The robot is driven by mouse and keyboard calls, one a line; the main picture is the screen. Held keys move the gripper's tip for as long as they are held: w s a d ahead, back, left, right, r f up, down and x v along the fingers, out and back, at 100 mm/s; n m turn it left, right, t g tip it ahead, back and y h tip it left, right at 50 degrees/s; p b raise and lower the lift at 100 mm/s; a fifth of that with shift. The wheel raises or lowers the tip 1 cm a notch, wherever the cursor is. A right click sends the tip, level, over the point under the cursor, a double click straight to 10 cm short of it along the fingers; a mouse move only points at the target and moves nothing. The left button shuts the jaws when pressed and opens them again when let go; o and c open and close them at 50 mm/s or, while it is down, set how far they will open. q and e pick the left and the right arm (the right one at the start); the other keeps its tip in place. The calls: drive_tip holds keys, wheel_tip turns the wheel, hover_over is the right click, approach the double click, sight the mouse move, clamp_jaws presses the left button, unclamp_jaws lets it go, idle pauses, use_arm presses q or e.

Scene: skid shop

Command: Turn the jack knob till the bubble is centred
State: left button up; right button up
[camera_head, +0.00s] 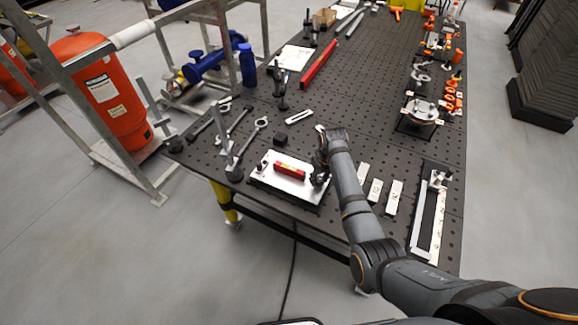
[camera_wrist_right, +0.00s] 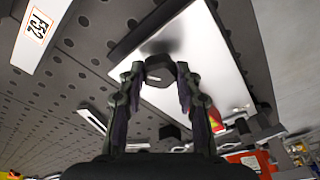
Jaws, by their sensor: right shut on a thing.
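The white levelling plate (camera_head: 268,182) lies near the front edge of the perforated table, with a short red spirit level (camera_head: 290,170) on it. The level also shows in the right wrist view (camera_wrist_right: 216,121); its bubble is too small to read. My right gripper (camera_head: 321,178) is at the plate's right end. In the right wrist view, my right gripper (camera_wrist_right: 160,78) is shut on the dark jack knob (camera_wrist_right: 159,69), which sits over the bright plate (camera_wrist_right: 190,40). In the head view the gripper hides the knob. My left gripper is not in view.
Several labelled metal strips (camera_head: 375,191) lie right of my right arm. A framed fixture (camera_head: 430,215) stands farther right. Wrenches (camera_head: 252,137) lie behind the plate to the left.

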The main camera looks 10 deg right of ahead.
drive_tip(key=shift+w+r, duration=0.25)
drive_tip(key=shift+r, duration=0.05)
drive_tip(key=n, duration=0.4)
drive_tip(key=shift+y, duration=0.3)
drive_tip(key=shift+n, duration=0.4)
idle(0.5)
drive_tip(key=n, duration=0.4)
drive_tip(key=shift+n+g+y, duration=0.3)
drive_tip(key=shift+n, duration=0.1)
idle(0.5)
drive_tip(key=o, duration=0.8)
drive_tip(key=shift+o, duration=1.4)
drive_tip(key=shift+s+f, duration=0.1)
drive_tip(key=shift+s, duration=0.05)
